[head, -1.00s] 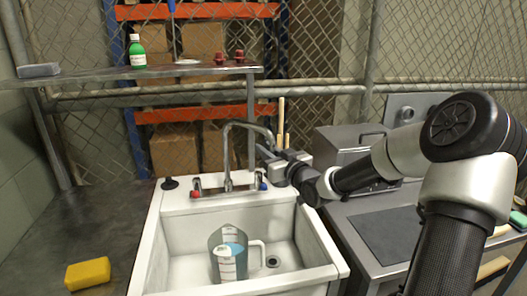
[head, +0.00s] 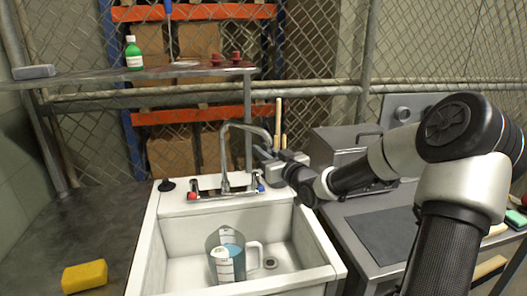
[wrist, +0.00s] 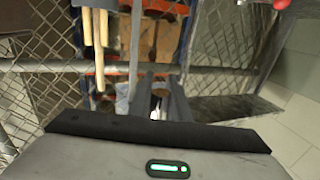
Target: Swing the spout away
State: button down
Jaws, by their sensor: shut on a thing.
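The spout (head: 246,126) is a grey metal gooseneck on the faucet at the back of the white sink (head: 168,262). It arches up and over to the right, and its outlet end is at my gripper. My gripper (head: 266,153) is shut on the spout near that end, at the sink's back right. In the wrist view, the dark fingers of my gripper (wrist: 159,88) are close together with a bright bit of metal between them. The fingers hide the exact contact. A red tap knob (head: 192,196) and a blue tap knob (head: 261,188) flank the faucet base.
A clear measuring jug (head: 225,256) with blue liquid stands in the basin below. A black plug (head: 167,185) sits on the back left rim. A steel box (head: 340,145) and wooden sticks (head: 279,120) are near my arm. A yellow sponge (head: 85,276) lies on the left counter.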

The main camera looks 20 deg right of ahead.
jog(key=shift+a, duration=0.1)
dwell(0.3)
jog(key=c, duration=1.6)
grip_release()
jog(key=shift+c, duration=0.2)
jog(key=s+d+p, duration=0.1)
jog(key=s+d, duration=0.2)
jog(key=s, duration=1.4)
jog(key=shift+d+p, duration=0.15)
jog(key=shift+p, duration=0.25)
jog(key=shift+c, duration=0.2)
